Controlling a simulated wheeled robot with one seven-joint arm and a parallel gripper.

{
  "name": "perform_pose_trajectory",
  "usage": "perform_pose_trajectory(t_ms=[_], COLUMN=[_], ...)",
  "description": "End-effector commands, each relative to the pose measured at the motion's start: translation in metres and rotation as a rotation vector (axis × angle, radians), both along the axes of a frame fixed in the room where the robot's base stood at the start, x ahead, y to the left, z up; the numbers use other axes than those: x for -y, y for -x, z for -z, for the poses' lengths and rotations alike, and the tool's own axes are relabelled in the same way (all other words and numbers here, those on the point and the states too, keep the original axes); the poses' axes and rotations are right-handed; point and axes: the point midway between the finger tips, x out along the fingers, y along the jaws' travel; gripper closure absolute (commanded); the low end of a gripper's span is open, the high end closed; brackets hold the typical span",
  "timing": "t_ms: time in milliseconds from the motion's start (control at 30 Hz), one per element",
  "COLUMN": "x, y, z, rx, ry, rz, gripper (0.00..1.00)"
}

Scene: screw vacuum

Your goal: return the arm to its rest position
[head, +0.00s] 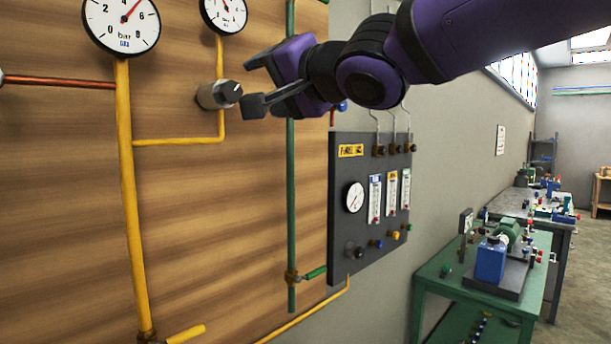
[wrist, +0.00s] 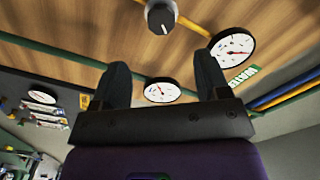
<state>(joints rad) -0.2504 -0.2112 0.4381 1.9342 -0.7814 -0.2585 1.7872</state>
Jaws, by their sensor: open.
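My arm is purple and black and reaches in from the upper right of the head view. My gripper (head: 250,82) is in front of the wooden panel, close to a grey knob (head: 219,95) on a yellow pipe. In the wrist view my gripper (wrist: 163,82) shows two dark fingers spread wide apart with nothing between them. The knob also shows in the wrist view (wrist: 161,16), beyond the fingertips and apart from them.
Two round gauges (head: 122,22) (head: 224,12) hang above the knob. Yellow pipes (head: 127,200) and a green pipe (head: 291,200) run along the panel. A dark instrument board (head: 340,225) is below my arm. A green table (head: 430,268) stands at the right.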

Motion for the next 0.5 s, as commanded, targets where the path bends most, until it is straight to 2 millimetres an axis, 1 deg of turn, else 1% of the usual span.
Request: perform_pose_trajectory(t_ms=[67, 167, 267, 300, 367, 400, 467, 500], x=[0.009, 0.039, 0.09, 0.114, 0.151, 0.174, 0.209, 0.232], y=[-0.003, -0.011, -0.019, -0.021, -0.02, -0.017, -0.01, -0.004], z=[0.003, 0.013, 0.032, 0.041, 0.058, 0.069, 0.086, 0.098], rx=[0.005, 0.022, 0.031, 0.026, 0.008, -0.009, -0.047, -0.077], ry=[0.019, 0.092, 0.224, 0.288, 0.389, 0.456, 0.557, 0.623], rz=[0.028, 0.122, 0.266, 0.326, 0.407, 0.452, 0.51, 0.539], gripper=[0.31, 0.31, 0.31, 0.31, 0.31, 0.31, 0.31, 0.31])
